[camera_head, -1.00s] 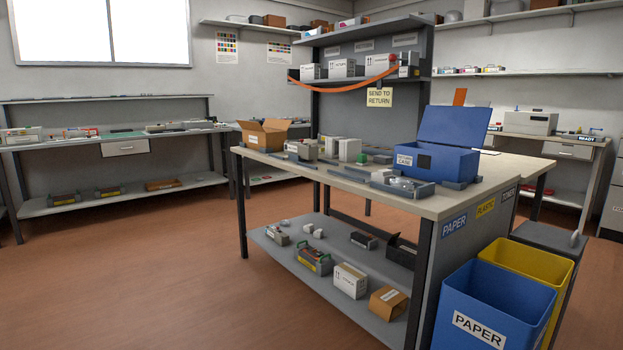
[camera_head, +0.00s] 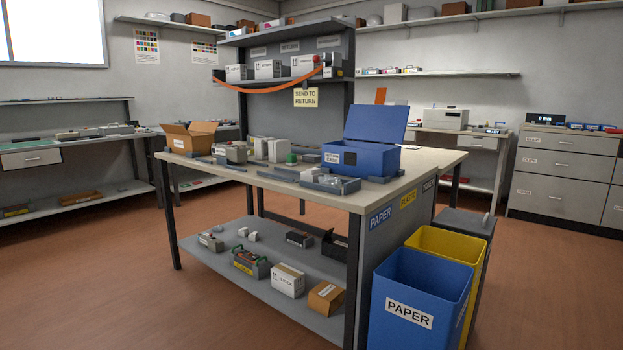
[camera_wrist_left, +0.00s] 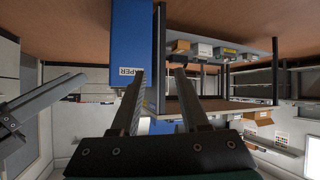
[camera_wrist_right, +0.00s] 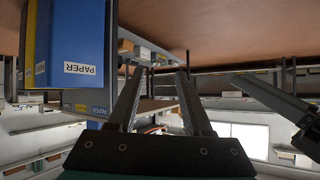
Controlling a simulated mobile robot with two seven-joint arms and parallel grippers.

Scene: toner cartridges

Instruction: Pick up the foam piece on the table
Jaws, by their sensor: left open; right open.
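The workbench (camera_head: 425,171) stands ahead in the head view, with many small items on its top. Pale upright blocks (camera_head: 278,149) stand near its middle, and small pale items lie in a grey tray (camera_head: 345,188) at the near edge. I cannot tell which item, if any, is the foam piece. My left gripper (camera_wrist_left: 158,72) is open and empty in the left wrist view. My right gripper (camera_wrist_right: 160,70) is open and empty in the right wrist view. Both are away from the items on the bench, and neither shows in the head view.
A blue case (camera_head: 360,158) with a raised lid and an open cardboard box (camera_head: 188,137) stand on the bench. Blue (camera_head: 417,290) and yellow (camera_head: 450,243) bins stand at its right end. The lower shelf (camera_head: 225,252) holds boxes. Floor (camera_head: 90,290) at left is clear.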

